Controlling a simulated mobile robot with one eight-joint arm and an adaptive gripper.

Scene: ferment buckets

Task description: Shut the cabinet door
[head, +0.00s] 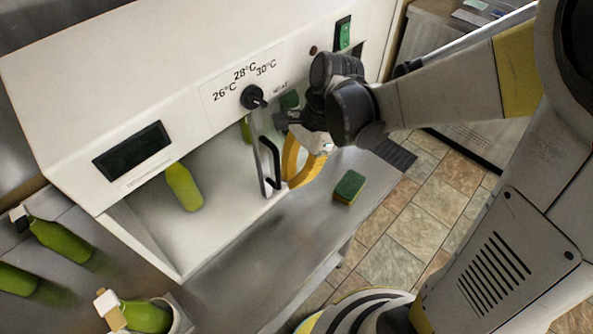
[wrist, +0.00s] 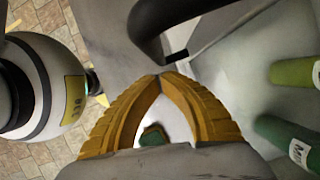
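The white cabinet (head: 150,70) has an open front with green bottles inside. Its door (head: 257,155) appears to stand open, seen nearly edge-on as a thin upright strip. A black bar handle (head: 272,160) is on it; the handle also shows at the top of the wrist view (wrist: 150,30). My gripper (head: 293,186) is just right of the handle in the head view. Its yellow fingers meet at the tips in the wrist view (wrist: 162,76), with nothing between the tips. The handle lies just beyond the tips; I cannot tell whether they touch.
A green sponge (head: 349,186) lies on the grey counter (head: 250,270) to the right. A green bottle (head: 184,187) stands inside the cabinet. More bottles (head: 60,240) are at the left, and one (head: 145,315) is at the front. Tiled floor (head: 415,210) shows beyond the counter.

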